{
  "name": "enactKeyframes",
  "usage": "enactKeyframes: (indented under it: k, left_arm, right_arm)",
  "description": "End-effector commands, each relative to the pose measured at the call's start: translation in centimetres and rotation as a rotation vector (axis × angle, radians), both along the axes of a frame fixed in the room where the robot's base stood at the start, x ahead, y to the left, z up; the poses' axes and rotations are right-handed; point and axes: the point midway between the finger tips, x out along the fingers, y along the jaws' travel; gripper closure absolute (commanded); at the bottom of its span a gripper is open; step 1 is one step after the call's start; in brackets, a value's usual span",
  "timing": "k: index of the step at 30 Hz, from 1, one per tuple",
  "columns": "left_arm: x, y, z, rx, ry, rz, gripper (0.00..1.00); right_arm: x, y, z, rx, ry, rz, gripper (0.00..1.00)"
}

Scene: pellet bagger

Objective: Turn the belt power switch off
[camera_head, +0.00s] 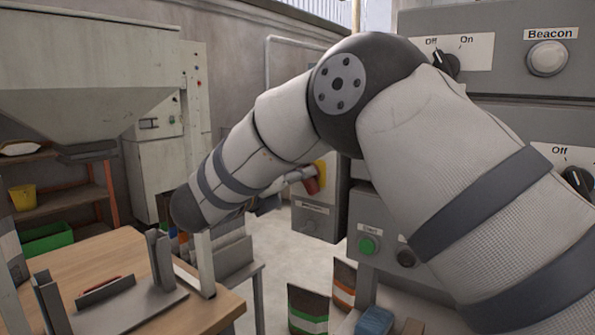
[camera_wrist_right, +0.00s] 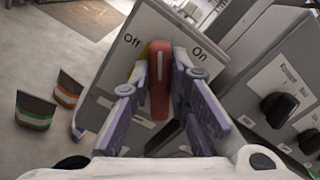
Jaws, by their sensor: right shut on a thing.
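The belt power switch has a red handle (camera_wrist_right: 159,82) on a grey box marked Off on the left and On on the right. The white line on the handle points up the picture, between the two labels. The handle also shows in the head view (camera_head: 313,184), in front of a yellow plate. My right gripper (camera_wrist_right: 163,75) is shut on the handle, one finger on each side. In the head view my right gripper (camera_head: 298,176) is small and partly hidden by its own wrist. My left gripper is not in view.
A wooden table (camera_head: 190,318) with grey metal holders stands at the lower left. A control panel with a Beacon button (camera_head: 547,58) and black knobs stands at the right. Striped bags (camera_head: 308,310) stand low in the middle. A large hopper (camera_head: 85,70) is at the back left.

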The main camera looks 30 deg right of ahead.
Motion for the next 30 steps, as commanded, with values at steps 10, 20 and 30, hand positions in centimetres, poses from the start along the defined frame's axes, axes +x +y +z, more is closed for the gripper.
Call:
enactKeyframes:
  k: [10, 20, 30]
  left_arm:
    - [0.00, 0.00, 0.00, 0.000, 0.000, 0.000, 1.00]
    - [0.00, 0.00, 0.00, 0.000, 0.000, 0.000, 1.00]
    - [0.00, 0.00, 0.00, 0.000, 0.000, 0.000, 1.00]
  right_arm:
    - [0.24, -0.02, -0.34, -0.124, 0.301, -0.003, 1.00]
    - [0.42, 0.07, -0.62, -0.240, 0.579, -0.003, 1.00]
    - [0.46, 0.09, -0.90, -0.327, 0.790, -0.003, 1.00]
